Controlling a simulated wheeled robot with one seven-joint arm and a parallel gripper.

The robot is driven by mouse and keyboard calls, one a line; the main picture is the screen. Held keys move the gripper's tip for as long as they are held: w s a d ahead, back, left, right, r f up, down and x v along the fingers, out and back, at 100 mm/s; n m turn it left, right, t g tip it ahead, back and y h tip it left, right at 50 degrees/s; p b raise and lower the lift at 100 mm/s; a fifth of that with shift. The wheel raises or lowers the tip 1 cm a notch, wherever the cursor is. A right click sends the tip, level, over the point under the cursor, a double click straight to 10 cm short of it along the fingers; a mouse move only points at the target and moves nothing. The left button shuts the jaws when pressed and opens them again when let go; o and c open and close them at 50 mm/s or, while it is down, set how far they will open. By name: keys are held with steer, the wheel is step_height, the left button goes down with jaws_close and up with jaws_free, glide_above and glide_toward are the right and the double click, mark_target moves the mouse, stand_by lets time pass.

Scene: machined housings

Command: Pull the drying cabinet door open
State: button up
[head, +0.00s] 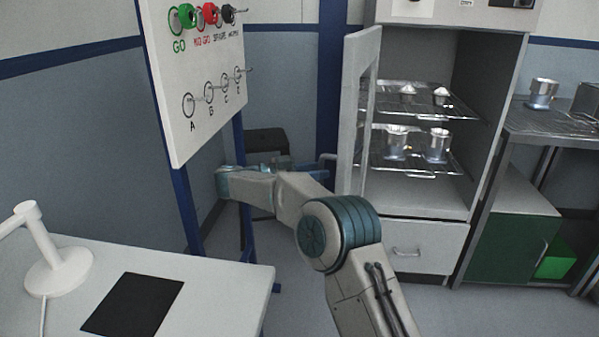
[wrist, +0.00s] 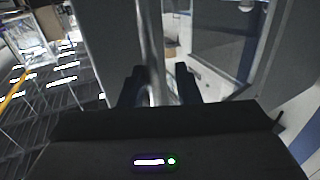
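The drying cabinet (head: 487,120) stands right of centre in the head view. Its framed door (head: 352,120) is swung wide open towards me, hinged on the left, and the shelves show. My gripper (head: 328,165) is at the outer, left side of the door, partly hidden by my arm and small in the head view. In the wrist view my gripper's two dark fingers (wrist: 163,84) stand apart on either side of a pale vertical bar, which looks like the door handle (wrist: 152,45). A gap shows between the bar and the right finger.
Wire shelves (head: 420,103) inside hold several metal parts. A drawer (head: 425,247) sits below. A white board (head: 200,80) with hooks and a white table (head: 225,285) with a lamp (head: 50,265) are on the left. A bench (head: 560,125) stands right.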

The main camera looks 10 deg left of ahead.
steer(key=p+v, duration=0.2)
steer(key=v, duration=1.1)
